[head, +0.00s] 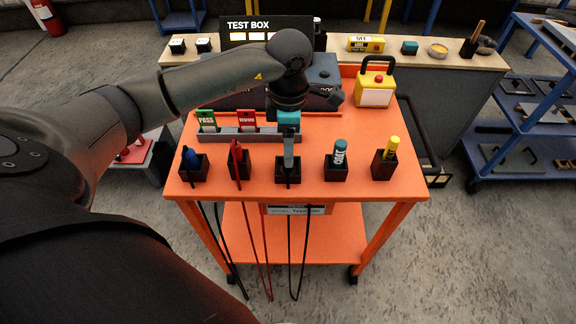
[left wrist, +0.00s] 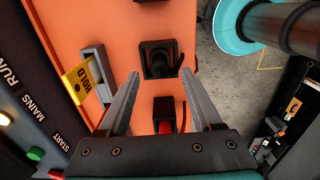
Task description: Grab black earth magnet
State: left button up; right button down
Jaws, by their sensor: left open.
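The black earth magnet (left wrist: 157,60) sits in a black square holder on the orange cart top, with a black lead beside it in the left wrist view. In the head view its holder (head: 288,182) is the middle one of the front row, and my gripper hides most of the magnet. My left gripper (head: 288,163) points down over this holder. In the left wrist view my left gripper (left wrist: 161,76) is open, its fingers apart on either side of the magnet in the picture, with nothing between them. I cannot tell the remaining height. My right gripper is not in view.
Neighbouring holders carry a red item (head: 238,158), a blue item (head: 190,158), a teal-capped cylinder (head: 340,155) and a yellow marker (head: 391,147). A grey card rack (head: 262,135) stands behind. A yellow boxed device (head: 376,84) is at back right. Leads hang off the front edge.

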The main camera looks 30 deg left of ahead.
pick_arm(q)
notch_tip(320, 180, down, 3)
jog(key=shift+a+f, duration=0.1)
jog(key=shift+f, duration=0.1)
jog(key=shift+r, duration=0.1)
grip_shut()
dwell(0.5)
